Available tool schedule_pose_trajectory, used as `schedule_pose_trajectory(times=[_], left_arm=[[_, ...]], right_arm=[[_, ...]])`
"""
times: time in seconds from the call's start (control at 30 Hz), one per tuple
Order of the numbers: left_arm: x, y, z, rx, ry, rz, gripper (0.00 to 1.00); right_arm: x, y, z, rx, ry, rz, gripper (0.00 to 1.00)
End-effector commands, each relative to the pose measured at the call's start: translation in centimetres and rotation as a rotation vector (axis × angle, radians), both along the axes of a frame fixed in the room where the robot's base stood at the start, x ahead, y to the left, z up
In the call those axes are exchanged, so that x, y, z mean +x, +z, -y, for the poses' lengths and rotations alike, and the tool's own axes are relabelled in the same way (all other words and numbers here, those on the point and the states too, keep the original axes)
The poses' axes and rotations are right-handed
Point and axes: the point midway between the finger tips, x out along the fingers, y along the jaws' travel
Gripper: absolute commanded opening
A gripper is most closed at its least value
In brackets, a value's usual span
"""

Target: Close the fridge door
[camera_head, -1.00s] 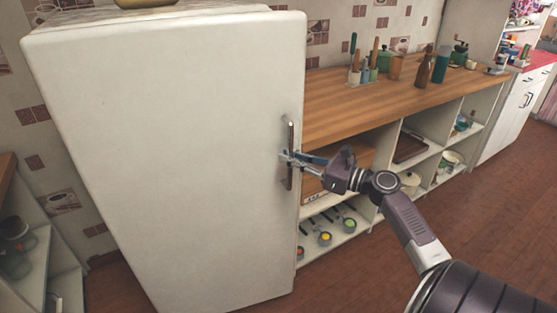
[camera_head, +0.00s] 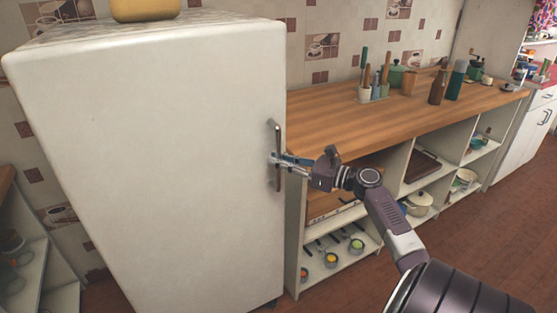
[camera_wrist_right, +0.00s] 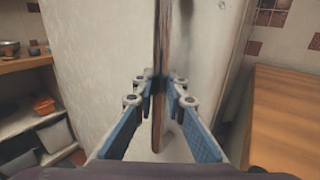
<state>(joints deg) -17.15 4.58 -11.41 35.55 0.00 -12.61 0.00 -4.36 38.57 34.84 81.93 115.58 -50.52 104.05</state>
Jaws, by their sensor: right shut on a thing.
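The white fridge (camera_head: 150,170) stands at the left of the head view, its broad door front facing me. No open gap shows between the door and the body from here. A vertical metal handle (camera_head: 277,135) is at the door's right edge. My right gripper (camera_head: 275,159) is shut on the handle at about mid-height. In the right wrist view, the gripper's blue fingers (camera_wrist_right: 159,88) close on both sides of the handle (camera_wrist_right: 160,40). My left gripper is in neither view.
A wooden counter (camera_head: 330,112) with open shelves stands right of the fridge, with bottles and utensils on top. Pans lie on its lower shelf (camera_head: 340,260). A yellow object (camera_head: 145,10) sits on the fridge. Brown floor (camera_head: 480,230) is clear at the right.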

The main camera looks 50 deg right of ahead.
Motion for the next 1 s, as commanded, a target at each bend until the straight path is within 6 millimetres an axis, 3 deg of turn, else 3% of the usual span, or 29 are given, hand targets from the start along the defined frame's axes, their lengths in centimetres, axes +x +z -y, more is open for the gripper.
schedule_pose_trajectory(times=[0.03, 0.23, 0.27, 0.4, 0.77, 1.0], left_arm=[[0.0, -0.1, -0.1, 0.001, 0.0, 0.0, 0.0], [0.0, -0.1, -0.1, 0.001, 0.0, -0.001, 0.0], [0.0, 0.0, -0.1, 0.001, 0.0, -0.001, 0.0], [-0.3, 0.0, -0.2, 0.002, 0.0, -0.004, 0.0], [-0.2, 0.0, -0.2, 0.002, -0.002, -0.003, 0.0], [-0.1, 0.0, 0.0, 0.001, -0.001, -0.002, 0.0]], right_arm=[[0.1, -0.8, 0.0, -0.001, -0.004, -0.014, 0.0], [0.1, -0.7, 0.1, -0.003, -0.007, -0.012, 0.0], [0.1, -0.7, 0.1, -0.003, -0.007, -0.012, 0.14], [0.1, -0.4, 0.2, -0.003, -0.008, -0.007, 0.29], [-0.2, 0.0, 0.2, -0.003, -0.006, -0.001, 0.29], [-3.7, -0.2, 1.3, -0.003, -0.007, -0.003, 0.29]])
